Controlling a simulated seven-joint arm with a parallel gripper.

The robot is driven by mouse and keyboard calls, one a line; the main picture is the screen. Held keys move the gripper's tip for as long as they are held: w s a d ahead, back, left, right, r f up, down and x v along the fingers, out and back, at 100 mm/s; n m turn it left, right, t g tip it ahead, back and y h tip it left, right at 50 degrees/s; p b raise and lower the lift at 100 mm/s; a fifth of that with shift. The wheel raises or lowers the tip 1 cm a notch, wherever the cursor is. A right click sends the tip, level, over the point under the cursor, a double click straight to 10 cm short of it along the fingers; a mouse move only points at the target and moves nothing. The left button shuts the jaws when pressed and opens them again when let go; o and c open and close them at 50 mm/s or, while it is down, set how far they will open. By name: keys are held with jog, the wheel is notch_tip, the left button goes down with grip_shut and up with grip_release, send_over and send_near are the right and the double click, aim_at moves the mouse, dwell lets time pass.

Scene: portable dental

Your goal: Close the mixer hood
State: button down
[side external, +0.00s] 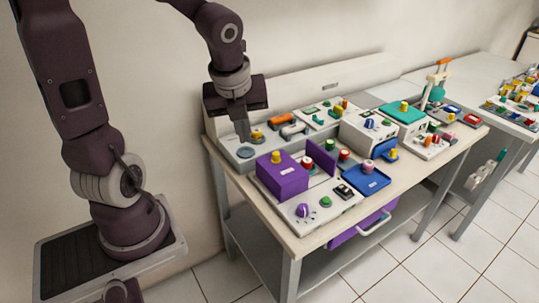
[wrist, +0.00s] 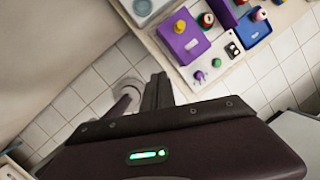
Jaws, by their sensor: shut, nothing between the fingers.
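A purple box (side external: 282,177) with a yellow knob sits at the near left of the bench, and a purple upright panel (side external: 319,160) stands to its right. I cannot tell for certain which part is the mixer hood; the upright panel may be an open hood. The purple box also shows at the top of the wrist view (wrist: 187,42). My gripper (side external: 243,133) is shut and empty, above the bench's far left corner, behind and left of the purple box. In the wrist view my gripper's fingers (wrist: 158,90) are together, apart from the box.
A white control panel (side external: 312,212) with a purple dial is in front of the box. A blue tray (side external: 367,180) lies right of the panel. A white box (side external: 369,132) and a teal-topped unit (side external: 402,112) stand farther right. An orange-handled item (side external: 281,119) lies behind.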

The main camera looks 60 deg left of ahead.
jog(key=w+a+f+m+h, duration=0.2)
jog(key=w+a+f+m, duration=0.2)
jog(key=m, duration=0.6)
send_near(271, 164)
notch_tip(271, 164, down, 6)
jog(key=s+d, duration=0.1)
jog(key=s, duration=0.2)
jog(key=w, duration=0.2)
jog(key=shift+w+a+r, duration=0.1)
jog(key=shift+w+a, duration=0.2)
jog(key=shift+w, duration=0.05)
jog(key=shift+w+a, duration=0.15)
jog(key=shift+w, duration=0.55)
jog(key=w, duration=0.9)
jog(key=shift+w, duration=0.2)
jog(key=shift+w+r, duration=0.15)
jog(key=shift+w, duration=0.25)
jog(key=shift+t, duration=0.3)
